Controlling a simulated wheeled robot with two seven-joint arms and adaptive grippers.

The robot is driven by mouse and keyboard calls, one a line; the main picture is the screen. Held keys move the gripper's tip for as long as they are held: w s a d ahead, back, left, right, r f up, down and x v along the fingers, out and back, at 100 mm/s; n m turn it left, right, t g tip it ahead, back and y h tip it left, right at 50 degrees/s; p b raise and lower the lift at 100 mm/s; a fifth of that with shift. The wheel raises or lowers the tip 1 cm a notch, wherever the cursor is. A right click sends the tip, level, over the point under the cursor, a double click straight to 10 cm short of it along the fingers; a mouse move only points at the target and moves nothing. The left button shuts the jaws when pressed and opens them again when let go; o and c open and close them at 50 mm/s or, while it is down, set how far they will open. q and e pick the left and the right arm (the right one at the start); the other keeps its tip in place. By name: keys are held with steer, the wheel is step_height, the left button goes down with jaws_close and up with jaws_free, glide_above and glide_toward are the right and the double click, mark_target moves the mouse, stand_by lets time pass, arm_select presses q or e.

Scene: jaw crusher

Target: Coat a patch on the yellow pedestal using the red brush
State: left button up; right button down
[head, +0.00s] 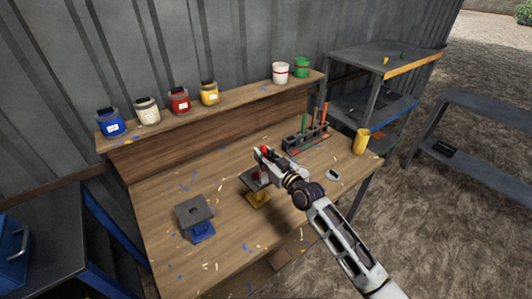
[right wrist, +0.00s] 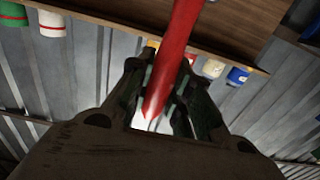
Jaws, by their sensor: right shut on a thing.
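The yellow pedestal (head: 259,198) stands on the workbench near its middle, with a dark grey plate (head: 250,183) on top. My right gripper (head: 268,157) is over this pedestal, partly covering its plate in the head view. It is shut on the red brush (head: 265,149). In the right wrist view the red handle (right wrist: 174,55) runs between the two fingers. The bristle end is not clear, so I cannot tell whether it touches the pedestal. My left gripper is not in view.
A blue pedestal (head: 201,230) with a grey plate stands to the left. A dark rack (head: 305,139) with tools, a yellow cup (head: 361,141) and a small grey disc (head: 332,175) are to the right. Several paint pots line the shelf (head: 240,104) behind. Paint flecks dot the bench.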

steer(key=shift+s+a+p, duration=0.5)
steer(key=shift+s+a, duration=0.1)
steer(key=shift+a, duration=0.15)
steer(key=shift+s+a, duration=0.1)
steer(key=shift+s+a+p, duration=0.9)
steer(key=shift+a+p, duration=0.2)
steer(key=shift+a, duration=0.05)
steer(key=shift+w+d, duration=0.1)
steer(key=shift+d, duration=0.05)
steer(key=shift+w+d+b, duration=0.7)
steer(key=shift+w+d, duration=0.25)
steer(key=shift+d, duration=0.2)
steer(key=shift+w+d+f+b, duration=0.1)
steer(key=shift+w+d+b, duration=0.85)
steer(key=shift+d, duration=0.3)
